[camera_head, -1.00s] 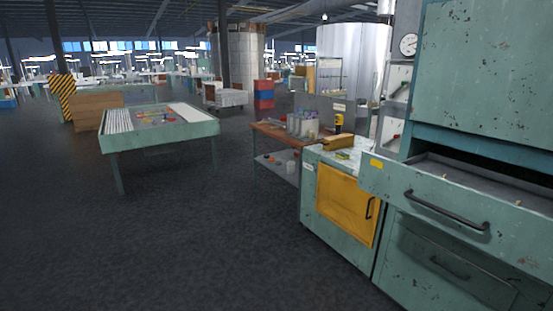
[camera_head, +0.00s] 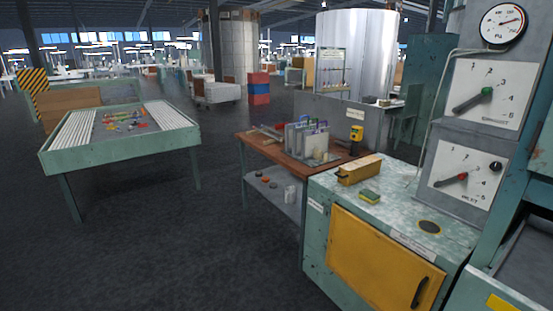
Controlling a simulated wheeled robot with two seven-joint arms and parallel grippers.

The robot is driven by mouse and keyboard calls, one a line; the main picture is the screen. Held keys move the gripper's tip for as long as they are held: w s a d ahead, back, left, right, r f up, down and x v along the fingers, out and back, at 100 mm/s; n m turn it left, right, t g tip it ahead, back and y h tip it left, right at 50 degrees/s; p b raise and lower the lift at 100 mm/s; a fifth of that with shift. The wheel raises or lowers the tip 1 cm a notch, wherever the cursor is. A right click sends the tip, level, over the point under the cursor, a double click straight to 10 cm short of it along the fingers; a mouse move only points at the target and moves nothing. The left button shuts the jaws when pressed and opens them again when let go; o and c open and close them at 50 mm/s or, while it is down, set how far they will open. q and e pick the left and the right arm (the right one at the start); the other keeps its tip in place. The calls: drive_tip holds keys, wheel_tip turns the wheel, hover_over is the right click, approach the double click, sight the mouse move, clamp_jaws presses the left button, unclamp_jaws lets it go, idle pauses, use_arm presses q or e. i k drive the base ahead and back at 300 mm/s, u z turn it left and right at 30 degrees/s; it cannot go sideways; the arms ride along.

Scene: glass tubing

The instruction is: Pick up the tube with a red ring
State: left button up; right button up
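On the left stands a green table (camera_head: 90,155) with white ribbed side panels and a dark middle. Several small coloured pieces, red, yellow and blue, lie in its middle; they are too small to tell whether one is a tube with a red ring. A workbench with a brown top (camera_head: 262,150) near the centre bears grey upright dividers (camera_head: 300,138) with bluish items among them. No tube with a red ring can be made out. Neither of my grippers is in view.
A panel with dials (camera_head: 480,90) rises at the right. Dark floor (camera_head: 150,250) is clear at front left and between table and workbench.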

sight(275, 137)
drive_tip(key=i, duration=2.85)
drive_tip(key=u, duration=0.15)
